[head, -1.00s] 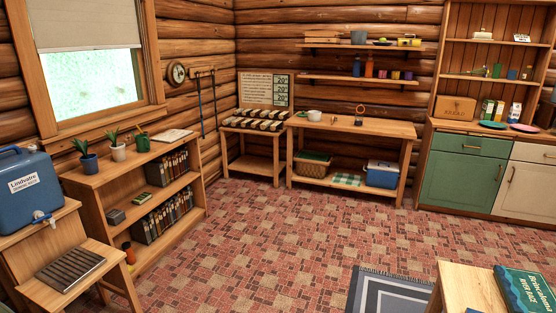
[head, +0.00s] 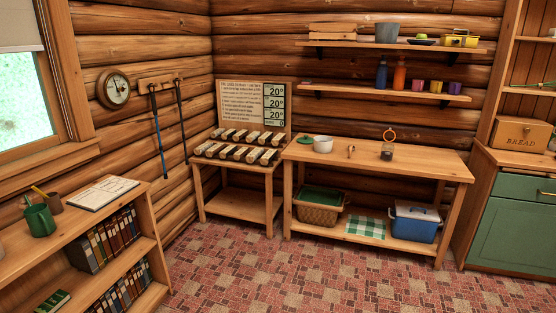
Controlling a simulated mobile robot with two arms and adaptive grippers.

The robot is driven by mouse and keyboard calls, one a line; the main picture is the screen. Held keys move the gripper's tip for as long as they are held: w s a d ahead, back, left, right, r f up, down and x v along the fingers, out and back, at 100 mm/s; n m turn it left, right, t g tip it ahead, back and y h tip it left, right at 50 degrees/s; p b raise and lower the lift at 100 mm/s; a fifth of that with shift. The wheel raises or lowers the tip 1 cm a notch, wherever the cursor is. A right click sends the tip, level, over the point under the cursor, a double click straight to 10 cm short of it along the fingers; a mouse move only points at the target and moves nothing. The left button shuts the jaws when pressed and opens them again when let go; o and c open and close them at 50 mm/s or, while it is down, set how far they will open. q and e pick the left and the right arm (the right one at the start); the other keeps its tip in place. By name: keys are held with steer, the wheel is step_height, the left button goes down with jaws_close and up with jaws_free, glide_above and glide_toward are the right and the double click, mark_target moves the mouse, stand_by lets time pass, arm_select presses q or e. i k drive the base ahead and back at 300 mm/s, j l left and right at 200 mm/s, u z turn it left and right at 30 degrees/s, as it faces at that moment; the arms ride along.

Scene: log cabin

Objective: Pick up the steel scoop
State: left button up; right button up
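A small metallic item that looks like the steel scoop (head: 351,151) lies on top of the wooden side table (head: 425,165) against the back wall. It is small in the head view, so its exact shape is hard to tell. A white bowl or pot (head: 322,144) stands to its left. A dark jar-like item with an orange ring (head: 388,147) stands to its right. Neither of my grippers is in view.
A stand with rows of small blocks (head: 240,147) adjoins the table on the left. A basket (head: 318,207) and a blue cooler (head: 413,222) sit on the lower shelf. A bookcase (head: 150,245) is at left, a green cabinet (head: 513,225) at right. Floor in front is clear.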

mark_target(351, 148)
steer(key=i, duration=2.8)
